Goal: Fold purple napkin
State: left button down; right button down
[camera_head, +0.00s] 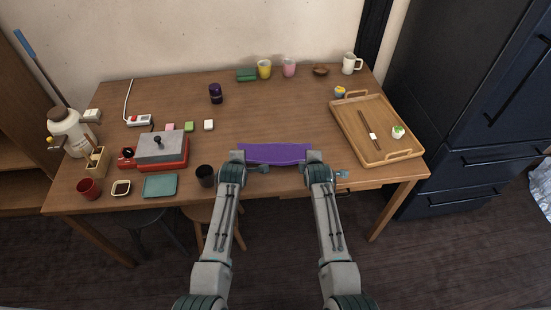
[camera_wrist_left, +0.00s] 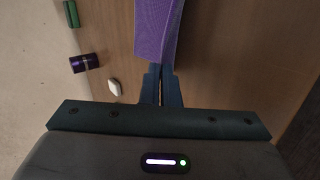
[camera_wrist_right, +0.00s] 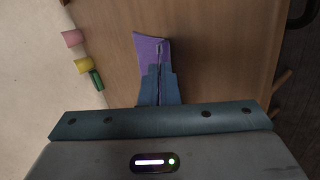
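The purple napkin (camera_head: 274,153) is a narrow strip stretched between my two grippers near the table's front edge. My left gripper (camera_head: 240,156) is at its left end; in the left wrist view its fingers (camera_wrist_left: 161,78) are closed on the napkin (camera_wrist_left: 157,28). My right gripper (camera_head: 310,157) is at its right end; in the right wrist view its fingers (camera_wrist_right: 159,80) are closed on the napkin's end (camera_wrist_right: 150,47). The napkin looks doubled at the right fingers. I cannot tell how high it is above the table.
A dark cup (camera_head: 205,176) stands just left of my left gripper. A wooden tray (camera_head: 350,130) lies at the right. A red-based grey appliance (camera_head: 162,150) and a teal cloth (camera_head: 160,186) are at the left. The table (camera_head: 272,112) is clear behind the napkin.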

pick_arm(q)
jog(key=shift+s+f, duration=0.15)
jog(key=shift+f, duration=0.2)
pick_arm(e)
jog(key=shift+s+f, duration=0.15)
jog(key=shift+f, duration=0.15)
pick_arm(q)
jog(key=shift+s+r+t, duration=0.1)
jog(key=shift+s+t, duration=0.25)
jog(key=shift+t, duration=0.05)
pick_arm(e)
jog(key=shift+s+r+t, duration=0.1)
jog(key=shift+s+t, duration=0.25)
jog(key=shift+t, duration=0.05)
pick_arm(q)
jog(key=c, duration=2.1)
grip_release()
jog(key=shift+w, duration=0.1)
pick_arm(e)
jog(key=c, duration=2.1)
grip_release()
jog(key=shift+w, duration=0.1)
pick_arm(q)
jog(key=o, duration=0.3)
pick_arm(e)
jog(key=o, duration=0.3)
pick_arm(q)
jog(key=o, duration=0.5)
pick_arm(e)
jog(key=o, duration=0.5)
